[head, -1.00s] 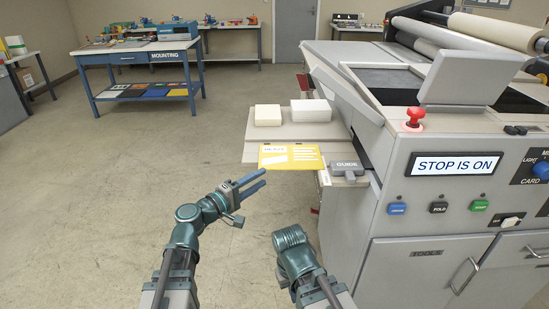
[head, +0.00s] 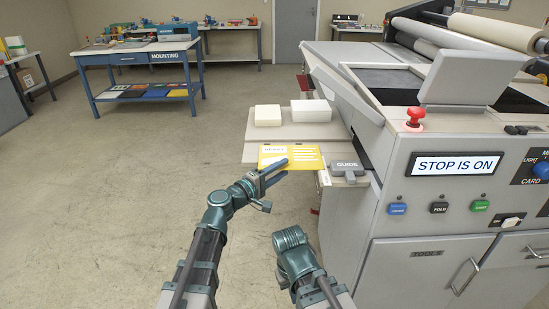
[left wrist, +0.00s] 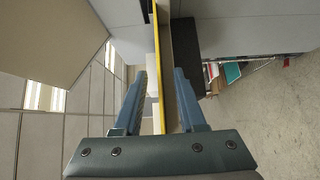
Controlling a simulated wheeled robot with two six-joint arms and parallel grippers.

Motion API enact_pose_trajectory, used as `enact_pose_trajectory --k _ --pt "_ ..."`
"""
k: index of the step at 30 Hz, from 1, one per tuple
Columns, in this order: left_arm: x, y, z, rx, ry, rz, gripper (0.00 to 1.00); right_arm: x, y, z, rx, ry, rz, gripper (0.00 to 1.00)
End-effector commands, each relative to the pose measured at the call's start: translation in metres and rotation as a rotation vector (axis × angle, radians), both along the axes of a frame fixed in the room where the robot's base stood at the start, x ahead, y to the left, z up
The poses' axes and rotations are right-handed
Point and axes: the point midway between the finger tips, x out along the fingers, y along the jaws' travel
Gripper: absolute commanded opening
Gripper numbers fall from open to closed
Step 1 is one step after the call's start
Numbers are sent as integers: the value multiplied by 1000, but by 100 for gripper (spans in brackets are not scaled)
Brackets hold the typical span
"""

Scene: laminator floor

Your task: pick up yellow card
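The yellow card (head: 307,153) with white printing lies at the front edge of a pale side shelf (head: 258,150), jutting out past it, beside the grey block marked GUIDE. My left gripper (head: 285,167) is at the card's near edge in the head view. In the left wrist view the gripper (left wrist: 158,98) is open, one finger on each side of the card's thin yellow edge (left wrist: 157,75). There are gaps between the fingers and the card. My right arm shows low in the head view, but its fingers are not visible.
The grey GUIDE block (head: 346,167) is just right of the card. The floor to the left is clear up to the MOUNTING table (head: 150,57).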

Motion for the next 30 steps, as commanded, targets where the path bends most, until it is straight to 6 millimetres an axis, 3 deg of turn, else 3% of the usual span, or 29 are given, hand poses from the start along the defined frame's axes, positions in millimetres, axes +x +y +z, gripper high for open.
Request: enact_pose_trajectory --k 5,12,30 --pt "0 0 0 0 0 0 40 0 0 0 0 0 0 0" --pt "-1 0 0 0 0 0 0 0 0 0 0 0 0 0" --pt "-1 0 0 0 0 0 0 0 0 0 0 0 0 0"
